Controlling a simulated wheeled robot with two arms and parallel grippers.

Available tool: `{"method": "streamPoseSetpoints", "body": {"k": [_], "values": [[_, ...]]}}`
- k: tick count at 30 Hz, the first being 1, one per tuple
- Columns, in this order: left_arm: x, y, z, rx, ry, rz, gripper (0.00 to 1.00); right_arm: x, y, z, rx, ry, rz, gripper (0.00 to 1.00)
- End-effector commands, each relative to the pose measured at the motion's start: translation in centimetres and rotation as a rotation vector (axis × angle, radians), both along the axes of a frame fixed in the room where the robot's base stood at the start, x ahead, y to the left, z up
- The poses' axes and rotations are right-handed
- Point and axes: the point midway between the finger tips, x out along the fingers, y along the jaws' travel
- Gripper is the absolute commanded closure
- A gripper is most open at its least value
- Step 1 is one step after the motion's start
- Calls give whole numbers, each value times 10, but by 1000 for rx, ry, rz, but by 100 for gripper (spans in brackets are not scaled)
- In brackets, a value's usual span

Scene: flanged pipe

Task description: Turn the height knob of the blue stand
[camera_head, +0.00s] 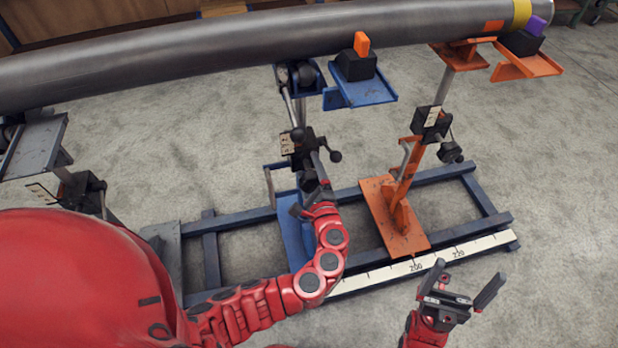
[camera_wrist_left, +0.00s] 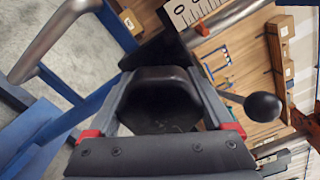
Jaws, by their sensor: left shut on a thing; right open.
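The blue stand (camera_head: 297,238) stands on the blue floor frame, left of the orange stand. Its black clamp block (camera_head: 301,147) with ball-ended levers sits halfway up the post. My left gripper (camera_head: 316,176) is up at the clamp block from below. In the left wrist view its fingers are shut on a black knob (camera_wrist_left: 160,98), one finger on each side. In the head view the gripper and wrist hide that knob. A lever with a black ball (camera_wrist_left: 262,106) sticks out beside the right finger. My right gripper (camera_head: 468,293) is open and empty at lower right.
A long steel pipe (camera_head: 190,55) crosses above the stands. The orange stand (camera_head: 398,215) and a grey stand (camera_head: 35,145) are to either side. A white scale (camera_head: 425,263) runs along the frame's front rail.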

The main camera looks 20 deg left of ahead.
Motion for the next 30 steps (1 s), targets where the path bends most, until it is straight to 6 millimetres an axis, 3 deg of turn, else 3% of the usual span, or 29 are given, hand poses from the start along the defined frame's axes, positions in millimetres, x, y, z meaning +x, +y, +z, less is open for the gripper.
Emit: {"method": "streamPoseSetpoints", "body": {"k": [1, 15, 30], "values": [[0, 0, -8, -39, -25, 0, 70, 0, 0, -14, 0, 0, 0, 0], [0, 0, -6, -389, -262, -1, 70, 0, 0, -72, 0, 0, 0, 0], [0, 0, -2, -584, -390, 2, 70, 0, 0, -100, 0, 0, 0, 0]]}}
